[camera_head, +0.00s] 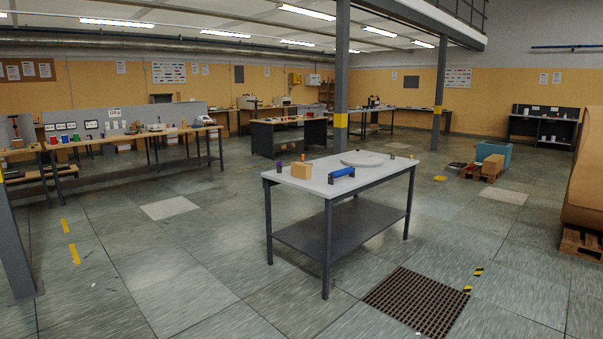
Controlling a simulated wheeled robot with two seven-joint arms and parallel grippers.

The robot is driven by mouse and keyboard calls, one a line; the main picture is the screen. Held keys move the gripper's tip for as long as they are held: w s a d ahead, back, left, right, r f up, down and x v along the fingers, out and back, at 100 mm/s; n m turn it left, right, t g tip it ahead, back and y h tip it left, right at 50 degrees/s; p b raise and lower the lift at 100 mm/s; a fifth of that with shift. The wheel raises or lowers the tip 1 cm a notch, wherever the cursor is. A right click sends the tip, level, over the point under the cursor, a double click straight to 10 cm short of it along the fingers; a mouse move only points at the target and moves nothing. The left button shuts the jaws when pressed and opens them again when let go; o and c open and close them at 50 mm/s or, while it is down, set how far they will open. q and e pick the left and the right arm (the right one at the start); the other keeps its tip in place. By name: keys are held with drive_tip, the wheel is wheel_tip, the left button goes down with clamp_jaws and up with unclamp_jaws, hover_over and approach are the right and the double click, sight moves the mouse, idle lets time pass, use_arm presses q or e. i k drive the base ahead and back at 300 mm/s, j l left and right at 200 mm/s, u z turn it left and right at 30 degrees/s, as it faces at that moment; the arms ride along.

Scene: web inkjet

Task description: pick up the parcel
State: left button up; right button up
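A small tan box-shaped parcel (301,170) sits on the near left part of a white-topped table (320,186) in the middle of the room. A small dark object with a purple top (279,167) stands to its left, and a small orange-topped item (302,158) stands just behind it. Neither of my grippers is in view.
On the same table lie a blue roller-like item (341,173) and a grey disc (362,159). A floor grate (417,303) is at the front right. Benches (120,138) line the left. A pallet with a brown carton (492,165) stands right. The floor before the table is clear.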

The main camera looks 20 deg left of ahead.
sight(299, 170)
drive_tip(key=i+j+u, duration=0.15)
drive_tip(key=i, duration=0.15)
drive_tip(key=i+j+u, duration=0.15)
drive_tip(key=i+u, duration=0.45)
drive_tip(key=i, duration=2.55)
